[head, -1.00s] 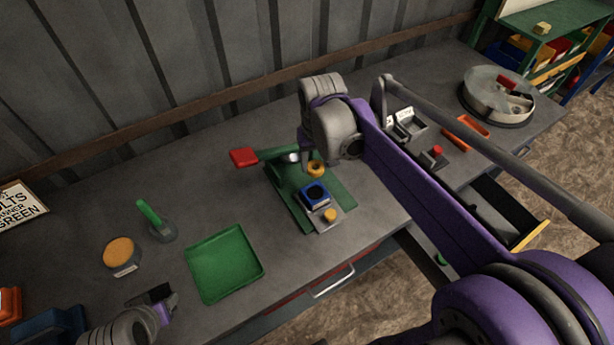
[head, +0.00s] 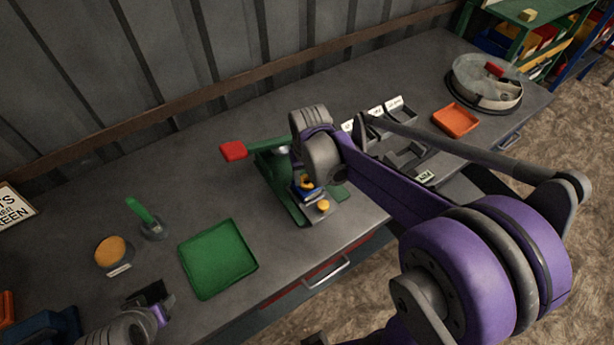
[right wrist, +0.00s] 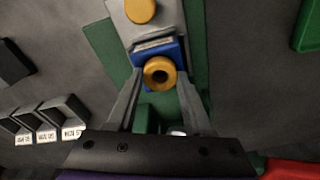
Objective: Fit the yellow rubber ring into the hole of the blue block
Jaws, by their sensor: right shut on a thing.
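The yellow rubber ring (head: 306,183) is at the tips of my right gripper, which is shut on it. In the right wrist view the blue block (right wrist: 175,47) shows around the ring. I cannot tell whether the ring touches it. My left gripper (head: 152,297) is far from the block at bottom left; its jaw opening is unclear.
A green tray (head: 218,262) lies to the left. Grey labelled bins (head: 400,150) and an orange tray (head: 455,119) are to the right.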

